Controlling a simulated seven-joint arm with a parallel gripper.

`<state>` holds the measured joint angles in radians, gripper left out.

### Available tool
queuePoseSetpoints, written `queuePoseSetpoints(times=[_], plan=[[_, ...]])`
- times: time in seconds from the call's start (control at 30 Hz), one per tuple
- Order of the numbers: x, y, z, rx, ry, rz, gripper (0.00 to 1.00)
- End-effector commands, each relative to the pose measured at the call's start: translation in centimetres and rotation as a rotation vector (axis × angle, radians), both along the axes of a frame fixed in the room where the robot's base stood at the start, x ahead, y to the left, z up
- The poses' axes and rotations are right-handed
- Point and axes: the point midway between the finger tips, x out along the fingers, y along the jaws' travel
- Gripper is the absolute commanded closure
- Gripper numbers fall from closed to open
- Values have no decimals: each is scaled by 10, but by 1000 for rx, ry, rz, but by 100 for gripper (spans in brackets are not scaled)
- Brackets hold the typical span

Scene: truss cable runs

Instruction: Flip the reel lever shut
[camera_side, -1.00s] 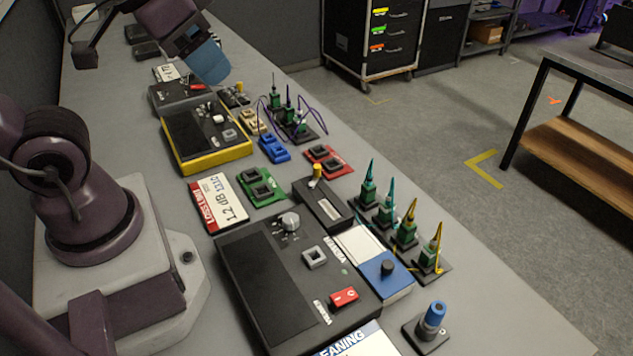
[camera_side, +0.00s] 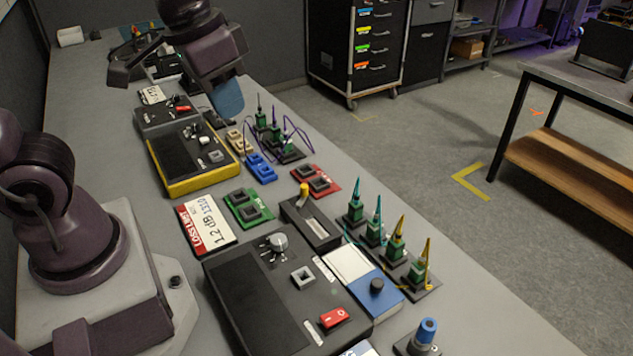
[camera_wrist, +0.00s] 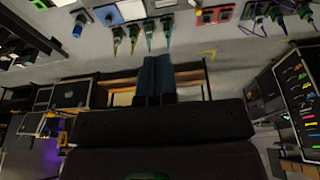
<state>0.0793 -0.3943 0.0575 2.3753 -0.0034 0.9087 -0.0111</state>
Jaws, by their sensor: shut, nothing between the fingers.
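The reel box (camera_side: 313,224) is a black case with a pale window strip, in the middle of the bench in the side view. A yellow lever (camera_side: 304,192) stands up at its far end. My gripper (camera_side: 229,100) has blue fingers. It hangs above the bench, beyond and left of the lever, apart from it. In the wrist view the fingers (camera_wrist: 156,75) are together, with nothing held.
Green posts with teal and yellow cables (camera_side: 372,232) stand right of the reel box. A blue-and-white box (camera_side: 374,285) and a large black tester (camera_side: 285,285) are nearer. Red (camera_side: 316,181) and green (camera_side: 249,208) socket blocks lie close. Purple cables (camera_side: 285,135) arch beyond.

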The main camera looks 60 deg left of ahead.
Motion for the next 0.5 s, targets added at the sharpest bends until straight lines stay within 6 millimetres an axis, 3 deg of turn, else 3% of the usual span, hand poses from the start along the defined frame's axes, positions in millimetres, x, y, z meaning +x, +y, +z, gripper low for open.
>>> queuePoseSetpoints(times=[0.27, 0.5], plan=[[62, 1, -30, -21, 189, 228, 100], [115, 4, -69, 11, 310, 568, 100]])
